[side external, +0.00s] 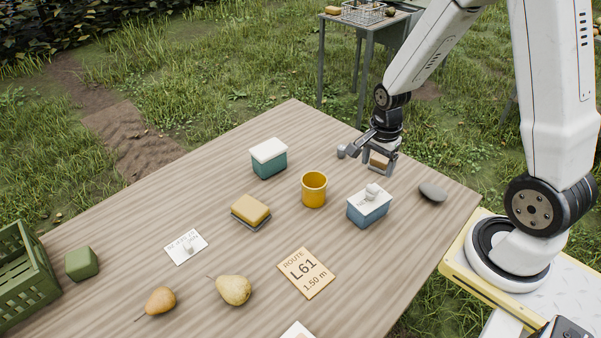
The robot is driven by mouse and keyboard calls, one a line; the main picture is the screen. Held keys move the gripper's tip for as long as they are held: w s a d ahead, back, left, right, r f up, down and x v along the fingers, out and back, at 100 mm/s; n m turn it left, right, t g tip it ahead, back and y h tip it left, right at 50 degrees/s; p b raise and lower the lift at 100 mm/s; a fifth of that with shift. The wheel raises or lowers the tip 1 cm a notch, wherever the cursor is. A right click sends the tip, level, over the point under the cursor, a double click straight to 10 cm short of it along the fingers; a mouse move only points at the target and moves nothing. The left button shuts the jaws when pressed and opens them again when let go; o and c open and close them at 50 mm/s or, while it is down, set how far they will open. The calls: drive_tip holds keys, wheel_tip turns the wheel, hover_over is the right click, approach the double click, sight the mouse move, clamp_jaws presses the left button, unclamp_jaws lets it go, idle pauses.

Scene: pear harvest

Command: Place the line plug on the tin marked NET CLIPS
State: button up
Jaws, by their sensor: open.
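A blue tin (367,211) with a pale lid stands at the right of the table. A small grey-white piece (372,190), which looks like the line plug, rests on its lid. A teal tin (269,163) with a bare white lid stands farther back and left. I cannot read NET CLIPS on either tin. Another small pale piece (188,246) lies on a white printed card (178,253) at the left. My gripper (369,160) is open, above the table behind the blue tin and apart from it. A small tan patch shows between its fingers; I cannot tell what it is.
A yellow mug (314,190) stands between the tins. A yellow sponge-like block (250,210), a route card (306,273), two pears (234,290), a green cube (81,263) and a green crate (24,270) lie leftward and frontward. A dark stone (433,192) sits near the right edge.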

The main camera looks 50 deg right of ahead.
drive_tip(key=shift+r, duration=1.8)
drive_tip(key=shift+a, duration=0.1)
drive_tip(key=s+a+r+n+t, duration=0.2)
drive_tip(key=a+n, duration=0.7)
drive_tip(key=n, duration=0.9)
drive_tip(key=shift+s+a+r+t, duration=0.3)
drive_tip(key=shift+s+a+r, duration=0.1)
drive_tip(key=shift+s+r, duration=0.05)
